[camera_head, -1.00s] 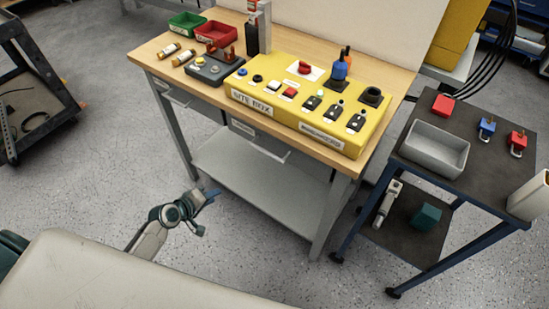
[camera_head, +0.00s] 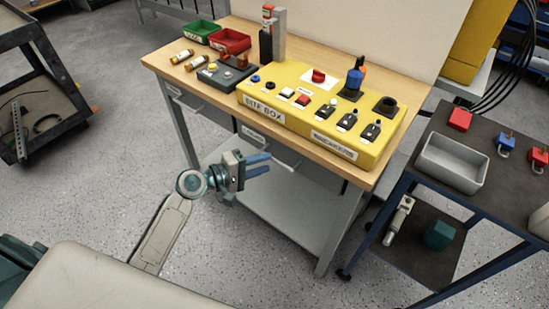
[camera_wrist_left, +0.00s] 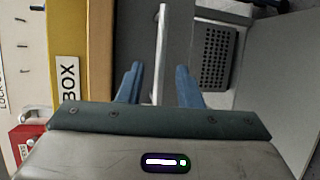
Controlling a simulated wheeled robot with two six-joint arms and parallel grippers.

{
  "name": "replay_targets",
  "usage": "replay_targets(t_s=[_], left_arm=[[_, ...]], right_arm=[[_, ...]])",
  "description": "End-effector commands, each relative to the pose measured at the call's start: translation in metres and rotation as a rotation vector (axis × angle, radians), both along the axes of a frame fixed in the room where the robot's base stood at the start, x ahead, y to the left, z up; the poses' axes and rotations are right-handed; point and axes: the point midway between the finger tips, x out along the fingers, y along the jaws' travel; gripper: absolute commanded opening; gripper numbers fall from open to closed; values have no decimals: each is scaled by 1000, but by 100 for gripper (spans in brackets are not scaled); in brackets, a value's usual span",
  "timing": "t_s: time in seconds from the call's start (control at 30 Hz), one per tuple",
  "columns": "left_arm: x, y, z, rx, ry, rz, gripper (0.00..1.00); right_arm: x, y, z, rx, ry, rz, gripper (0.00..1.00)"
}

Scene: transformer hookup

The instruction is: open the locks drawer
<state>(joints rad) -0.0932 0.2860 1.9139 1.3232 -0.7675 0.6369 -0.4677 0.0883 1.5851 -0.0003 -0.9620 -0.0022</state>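The grey drawer under the middle of the workbench shows in the head view, with a small label (camera_head: 255,136) on its front too small to read surely. A pale handle bar (camera_wrist_left: 161,50) runs upright in the left wrist view. My left gripper (camera_head: 263,164) is just in front of this drawer, and its blue fingers partly cover it. In the left wrist view the two fingers (camera_wrist_left: 159,85) are apart, with the bar lying between their lines and nothing gripped. Whether they touch it I cannot tell. My right gripper is not in view.
A yellow box (camera_head: 300,128) with switches stands on the wooden bench top, above the drawer. Another drawer (camera_head: 190,103) is at the left. A grey lower shelf (camera_head: 300,215) lies below. A dark cart (camera_head: 485,190) with a grey tray (camera_head: 452,163) stands to the right.

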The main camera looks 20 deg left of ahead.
Motion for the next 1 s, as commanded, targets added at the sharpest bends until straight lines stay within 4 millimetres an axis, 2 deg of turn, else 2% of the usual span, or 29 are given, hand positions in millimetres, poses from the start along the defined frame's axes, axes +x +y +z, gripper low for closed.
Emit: replay_targets(t_s=[0.1, 0.3, 0.67, 0.83, 1.0], left_arm=[[14, -13, -1, -4, -1, 0, 32], [29, -26, -6, -1, -1, 0, 32], [32, -30, -8, 2, -1, -1, 32], [32, -30, -8, 1, 0, 0, 2], [32, -30, -8, 1, 0, 0, 0]], right_arm=[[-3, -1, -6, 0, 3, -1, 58], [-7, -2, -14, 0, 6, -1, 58], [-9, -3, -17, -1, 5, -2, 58], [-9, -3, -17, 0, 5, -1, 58], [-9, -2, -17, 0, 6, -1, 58]])
